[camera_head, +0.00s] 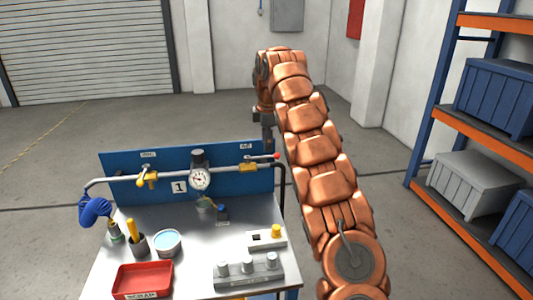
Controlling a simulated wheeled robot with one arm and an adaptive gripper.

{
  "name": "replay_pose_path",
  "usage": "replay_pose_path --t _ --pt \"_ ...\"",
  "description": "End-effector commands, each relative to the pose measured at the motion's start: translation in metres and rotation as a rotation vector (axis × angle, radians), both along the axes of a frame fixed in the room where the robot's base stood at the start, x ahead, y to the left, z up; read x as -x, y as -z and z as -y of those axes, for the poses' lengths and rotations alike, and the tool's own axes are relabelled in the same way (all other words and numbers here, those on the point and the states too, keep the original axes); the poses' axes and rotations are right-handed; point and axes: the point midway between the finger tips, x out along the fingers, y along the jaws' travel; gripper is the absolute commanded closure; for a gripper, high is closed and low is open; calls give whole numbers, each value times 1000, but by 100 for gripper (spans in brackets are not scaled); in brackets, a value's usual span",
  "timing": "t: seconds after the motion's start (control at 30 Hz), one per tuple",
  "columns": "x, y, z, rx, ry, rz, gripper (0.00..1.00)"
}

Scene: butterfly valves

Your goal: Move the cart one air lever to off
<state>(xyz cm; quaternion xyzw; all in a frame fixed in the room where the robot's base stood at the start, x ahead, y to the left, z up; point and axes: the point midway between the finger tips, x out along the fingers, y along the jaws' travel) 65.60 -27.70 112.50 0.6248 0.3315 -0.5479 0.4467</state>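The cart (190,217) has a blue back panel with a number 1 plate (179,187) and a grey pipe across it. On the right half of the pipe is a valve (246,168) with a lever whose red tip (277,156) points right, roughly along the pipe. On the left half is a yellow valve (147,178). Small labels above the valves are too blurred to read surely. My copper arm reaches past the cart's right side. My gripper (268,144) points down near the panel's right end, close to the red tip; its fingers are too small to read, and contact cannot be told.
A gauge (200,179) sits mid-pipe. The cart top holds a red tray (143,279), a blue-filled bowl (167,243), a cup with a yellow-handled tool (137,243) and a metal block (248,271). Shelving (470,124) stands right. Floor behind the cart is clear.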

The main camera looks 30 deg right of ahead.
Motion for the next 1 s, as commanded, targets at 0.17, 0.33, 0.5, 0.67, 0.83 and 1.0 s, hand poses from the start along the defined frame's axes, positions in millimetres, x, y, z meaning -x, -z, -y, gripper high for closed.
replay_pose_path --t 0.17,0.33,0.5,0.67,0.83,1.0 --pt "-2 12 1 1 1 -2 64" --pt "-4 26 2 -1 2 -4 64" --pt "-7 39 3 0 0 -3 64" --pt "-8 45 3 1 0 0 64" --pt "-9 47 3 1 0 1 64" --pt "-9 47 3 1 1 0 67"
